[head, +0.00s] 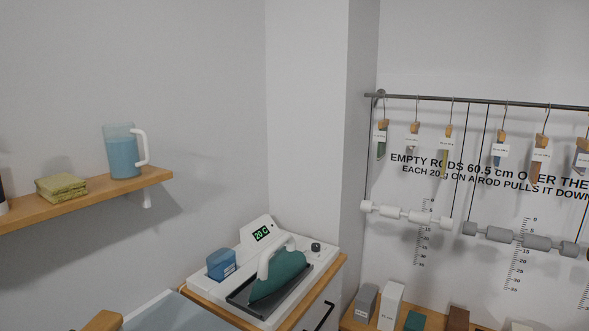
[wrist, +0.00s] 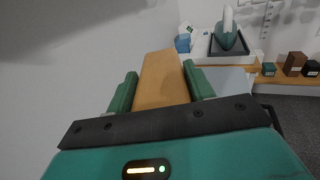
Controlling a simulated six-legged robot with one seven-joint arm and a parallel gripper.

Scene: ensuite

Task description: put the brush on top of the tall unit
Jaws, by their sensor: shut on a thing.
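My gripper (wrist: 160,80) is shut, with its two green fingers on either side of a flat wooden piece, the brush (wrist: 162,72). Only plain wood shows; no bristles are visible. In the head view a wooden end, likely the same brush (head: 103,321), shows at the bottom left edge. A cabinet with a wooden top (head: 333,276) and a dark handle stands at the lower middle of the head view. I cannot tell whether it is the tall unit. The brush is apart from this cabinet, to its left in the head view.
A green iron (head: 281,275) on a white station and a blue container (head: 221,263) crowd the cabinet top. A wall shelf (head: 90,200) at left holds a blue jug (head: 123,152) and folded cloths (head: 62,186). A rail (head: 480,101) with hanging tags and rods is at right, above small boxes.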

